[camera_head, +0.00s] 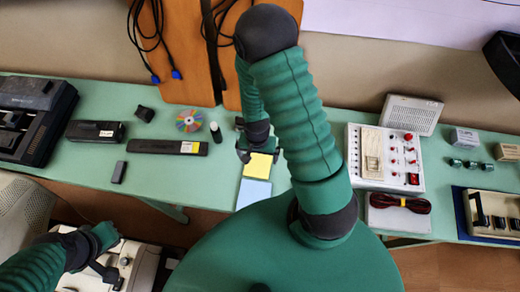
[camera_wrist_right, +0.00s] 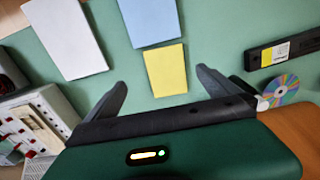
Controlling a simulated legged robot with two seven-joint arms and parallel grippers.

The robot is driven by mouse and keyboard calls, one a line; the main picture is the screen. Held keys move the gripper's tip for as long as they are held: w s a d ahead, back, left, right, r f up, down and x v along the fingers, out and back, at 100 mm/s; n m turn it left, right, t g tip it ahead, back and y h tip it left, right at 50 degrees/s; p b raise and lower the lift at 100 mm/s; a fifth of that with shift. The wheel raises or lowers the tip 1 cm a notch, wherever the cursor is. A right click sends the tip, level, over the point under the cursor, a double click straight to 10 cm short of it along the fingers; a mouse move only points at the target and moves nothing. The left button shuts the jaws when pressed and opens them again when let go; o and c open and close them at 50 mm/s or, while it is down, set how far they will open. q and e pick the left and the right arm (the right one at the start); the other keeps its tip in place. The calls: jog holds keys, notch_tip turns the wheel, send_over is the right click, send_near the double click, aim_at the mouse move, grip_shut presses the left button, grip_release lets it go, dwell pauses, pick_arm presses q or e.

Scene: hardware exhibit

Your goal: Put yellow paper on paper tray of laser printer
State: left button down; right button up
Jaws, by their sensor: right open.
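The yellow paper (camera_head: 258,166) lies flat on the green table. It also shows in the wrist view (camera_wrist_right: 166,71). My right gripper (camera_head: 259,150) is open above its far end; in the wrist view the paper lies between the two spread fingers (camera_wrist_right: 162,82), with nothing held. My left gripper (camera_head: 112,272) is low at the left, over a beige machine (camera_head: 142,266) cut off by the frame edge. This machine may be the laser printer; I cannot make out a paper tray. The left fingers do not show clearly enough to tell their opening.
Blue paper (camera_head: 254,194) lies beside the yellow one, and a white sheet (camera_wrist_right: 68,38) lies nearby. A long black bar (camera_head: 167,147) and a disc (camera_head: 189,121) lie left. A control panel (camera_head: 385,158) stands right. A brown board (camera_head: 185,60) rises behind.

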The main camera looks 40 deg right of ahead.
jog(key=w+d+f+b, duration=0.2)
jog(key=w+d+b, duration=0.25)
jog(key=b, duration=0.35)
send_over(260, 157)
jog(key=f, duration=0.8)
jog(key=shift+w+d+f, duration=0.15)
jog(key=shift+w+d, duration=0.05)
jog(key=shift+w, duration=0.2)
jog(key=f, duration=0.4)
jog(key=shift+s+a+f, duration=0.3)
jog(key=shift+s+f, duration=0.1)
jog(key=shift+w+f, duration=0.1)
jog(key=shift+f, duration=0.3)
pick_arm(q)
jog(key=s+x, duration=0.2)
jog(key=x, duration=0.9)
jog(key=shift+f, duration=0.55)
pick_arm(e)
jog(key=shift+r, duration=0.1)
jog(key=c, duration=1.3)
